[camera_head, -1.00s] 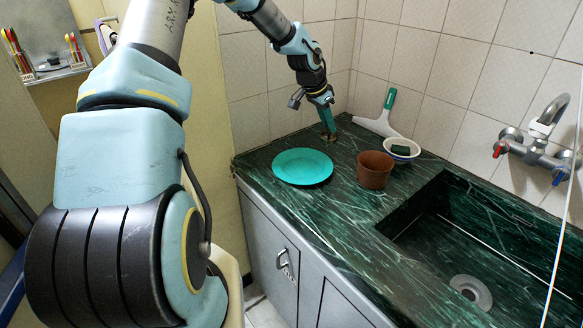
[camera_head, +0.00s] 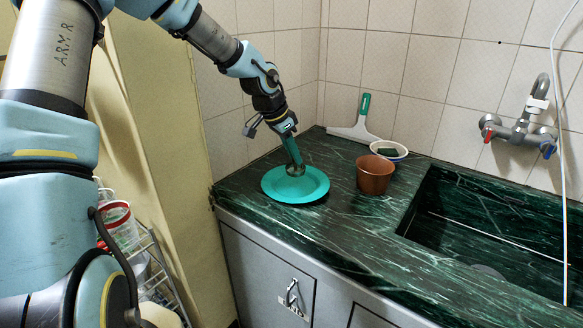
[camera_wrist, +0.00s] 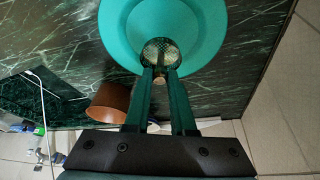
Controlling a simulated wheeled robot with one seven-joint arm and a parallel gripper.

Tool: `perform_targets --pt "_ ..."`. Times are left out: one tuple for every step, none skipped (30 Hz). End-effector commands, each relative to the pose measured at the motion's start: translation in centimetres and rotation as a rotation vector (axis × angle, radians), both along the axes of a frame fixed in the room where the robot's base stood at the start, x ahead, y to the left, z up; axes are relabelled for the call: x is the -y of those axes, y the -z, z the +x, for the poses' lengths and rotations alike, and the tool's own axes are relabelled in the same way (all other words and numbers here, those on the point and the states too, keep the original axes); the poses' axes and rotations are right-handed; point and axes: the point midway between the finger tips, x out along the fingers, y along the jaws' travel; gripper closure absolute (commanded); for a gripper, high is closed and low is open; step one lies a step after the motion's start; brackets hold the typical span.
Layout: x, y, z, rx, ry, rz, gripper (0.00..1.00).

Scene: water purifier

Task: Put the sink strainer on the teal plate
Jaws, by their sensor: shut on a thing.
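The teal plate (camera_head: 310,186) lies on the green marble counter to the left of the sink. My gripper (camera_head: 294,168) points down over the plate's back part, its fingers shut on the sink strainer (camera_head: 295,171). In the wrist view, the strainer (camera_wrist: 160,52) is a small round metal mesh piece at the fingertips (camera_wrist: 160,72), over the plate (camera_wrist: 195,25) near its rim. I cannot tell whether the strainer touches the plate.
A brown pot (camera_head: 374,175) stands right of the plate, with a white bowl (camera_head: 390,150) holding a dark item behind it. A squeegee (camera_head: 358,122) leans at the wall. The sink basin (camera_head: 490,225) and faucet (camera_head: 522,125) are at right. A rack (camera_head: 155,275) stands at lower left.

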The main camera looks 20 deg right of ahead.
Motion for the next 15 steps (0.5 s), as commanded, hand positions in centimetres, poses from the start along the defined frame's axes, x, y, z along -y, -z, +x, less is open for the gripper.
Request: perform_targets --pt "0.0 0.3 0.0 0.0 0.0 0.0 1.0" --pt "0.0 0.5 0.0 0.0 -0.001 0.0 1.0" --pt "0.0 0.8 0.0 -0.001 -0.002 0.0 1.0" --pt "0.0 1.0 0.0 -0.001 -0.002 0.001 1.0" --pt "0.0 1.4 0.0 -0.002 -0.001 0.001 1.0" --pt "0.0 1.9 0.0 -0.002 0.0 0.0 1.0" --pt "0.0 2.3 0.0 -0.002 0.0 0.001 1.0" --pt "0.0 2.8 0.0 -0.002 0.0 0.002 1.0" --pt "0.0 3.3 0.0 -0.001 -0.001 0.001 1.0" --pt "0.0 3.7 0.0 -0.001 0.0 0.0 1.0" --pt "0.0 4.0 0.0 0.0 -0.001 0.001 1.0" --pt "0.0 4.1 0.0 0.0 -0.002 0.0 1.0" --pt "0.0 4.2 0.0 0.001 -0.003 0.0 1.0" --pt "0.0 4.2 0.1 0.001 -0.003 -0.001 1.0" --pt "0.0 4.1 0.1 0.001 -0.003 -0.001 1.0"
